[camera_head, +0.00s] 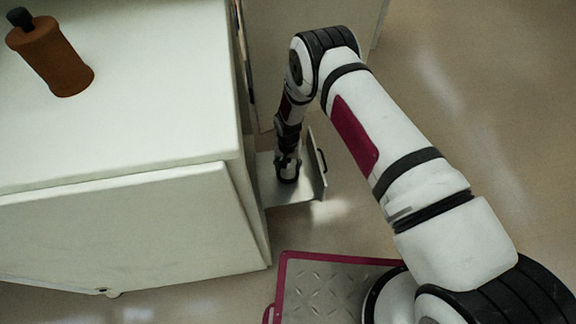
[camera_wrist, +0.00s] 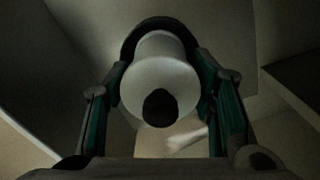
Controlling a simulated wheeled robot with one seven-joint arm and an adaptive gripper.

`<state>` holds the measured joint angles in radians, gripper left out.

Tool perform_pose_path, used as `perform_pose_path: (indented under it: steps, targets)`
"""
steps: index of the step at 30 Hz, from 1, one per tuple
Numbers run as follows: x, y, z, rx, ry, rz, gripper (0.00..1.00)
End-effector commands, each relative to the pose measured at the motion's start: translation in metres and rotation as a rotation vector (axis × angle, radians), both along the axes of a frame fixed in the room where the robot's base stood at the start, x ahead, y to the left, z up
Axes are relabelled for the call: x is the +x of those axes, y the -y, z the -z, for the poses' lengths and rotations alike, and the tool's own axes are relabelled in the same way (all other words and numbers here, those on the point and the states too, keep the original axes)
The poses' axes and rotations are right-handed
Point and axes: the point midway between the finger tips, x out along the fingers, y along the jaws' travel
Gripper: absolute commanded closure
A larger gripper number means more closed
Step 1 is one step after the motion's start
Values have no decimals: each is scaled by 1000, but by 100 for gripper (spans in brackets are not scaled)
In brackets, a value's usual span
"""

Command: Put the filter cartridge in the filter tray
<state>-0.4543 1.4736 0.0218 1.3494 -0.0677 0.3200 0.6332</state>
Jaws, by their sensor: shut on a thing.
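My gripper (camera_head: 288,160) points down over a grey pull-out tray (camera_head: 312,186) at the side of the white cabinet; this appears to be the filter tray. In the wrist view, my gripper (camera_wrist: 161,100) is shut on a pale cylinder with a dark knob and a dark rim at its far end, which appears to be the filter cartridge (camera_wrist: 155,76). The green-lined fingers are on either side of it. In the head view the gripper mostly hides the cartridge. I cannot tell whether its far end touches the tray floor.
A brown cylinder with a black knob (camera_head: 55,58) stands on the white cabinet top (camera_head: 150,110). The cabinet side is close to the left of my gripper. A red-edged metal plate (camera_head: 320,290) is near the bottom. Open floor lies right.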

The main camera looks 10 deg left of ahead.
Motion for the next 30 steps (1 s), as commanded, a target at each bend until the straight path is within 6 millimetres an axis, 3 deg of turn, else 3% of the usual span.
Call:
perform_pose_path:
  steps: [16, 17, 19, 30]
  targets:
    - [1, 0, 9, 1, 1, 0, 80]
    - [0, 0, 8, 1, 1, 0, 43]
    - [0, 0, 7, 1, 1, 0, 30]
    - [0, 0, 5, 1, 1, 0, 30]
